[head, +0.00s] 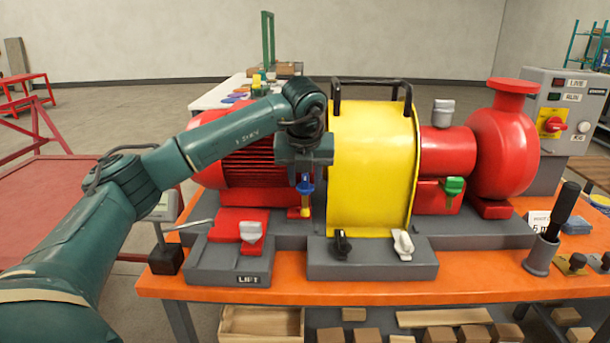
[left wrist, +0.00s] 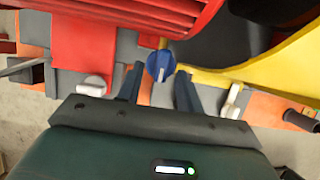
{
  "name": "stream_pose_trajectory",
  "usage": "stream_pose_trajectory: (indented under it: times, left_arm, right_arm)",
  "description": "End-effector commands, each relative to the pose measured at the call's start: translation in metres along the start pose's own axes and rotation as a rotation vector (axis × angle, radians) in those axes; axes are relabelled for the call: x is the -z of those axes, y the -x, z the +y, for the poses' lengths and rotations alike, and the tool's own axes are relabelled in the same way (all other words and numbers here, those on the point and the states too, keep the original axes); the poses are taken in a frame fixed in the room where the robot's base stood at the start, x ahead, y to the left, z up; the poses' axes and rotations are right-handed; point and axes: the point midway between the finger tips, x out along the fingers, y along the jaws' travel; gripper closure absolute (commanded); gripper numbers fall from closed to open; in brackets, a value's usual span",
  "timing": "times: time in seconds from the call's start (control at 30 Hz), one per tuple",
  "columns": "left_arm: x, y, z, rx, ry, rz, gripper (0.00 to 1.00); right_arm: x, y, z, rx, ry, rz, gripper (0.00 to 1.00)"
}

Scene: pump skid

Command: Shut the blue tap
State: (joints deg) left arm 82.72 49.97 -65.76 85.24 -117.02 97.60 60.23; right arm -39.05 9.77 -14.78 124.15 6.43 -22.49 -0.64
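The blue tap (head: 305,187) sits on a short yellow pipe (head: 305,206) in front of the red motor, just left of the yellow guard. In the left wrist view the blue tap (left wrist: 160,67) shows its rounded top with a pale line across it. My left gripper (head: 303,176) is directly above and behind the tap in the head view. In the left wrist view its two dark fingers (left wrist: 160,73) are apart, one on each side of the tap, with visible gaps. I cannot tell whether the tips reach down to the handle's height. My right gripper is in no view.
The yellow guard (head: 368,170) with black handles stands close right of the gripper. The red motor (head: 240,165) is behind. White levers (head: 251,231) and (head: 403,244), a black knob (head: 342,243) and a green tap (head: 454,186) are nearby. The orange bench front (head: 320,290) is mostly clear.

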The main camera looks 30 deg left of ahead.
Motion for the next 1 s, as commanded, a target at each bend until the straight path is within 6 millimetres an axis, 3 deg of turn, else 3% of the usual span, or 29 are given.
stream_pose_trajectory:
  times: [0.1, 0.53, 1.0]
  left_arm:
    - [0.0, 0.0001, 0.0001, 0.0, 0.0, 0.0, 0.64]
    - [0.0, 0.0006, 0.0, 0.0, 0.0, 0.0, 0.99]
    - [-0.0002, 0.0005, 0.0016, 0.024, -0.054, 0.001, 1.0]
  right_arm:
    - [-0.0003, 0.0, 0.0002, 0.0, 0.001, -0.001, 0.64]
    - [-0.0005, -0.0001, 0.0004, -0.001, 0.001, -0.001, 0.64]
    - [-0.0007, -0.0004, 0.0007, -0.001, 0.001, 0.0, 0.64]
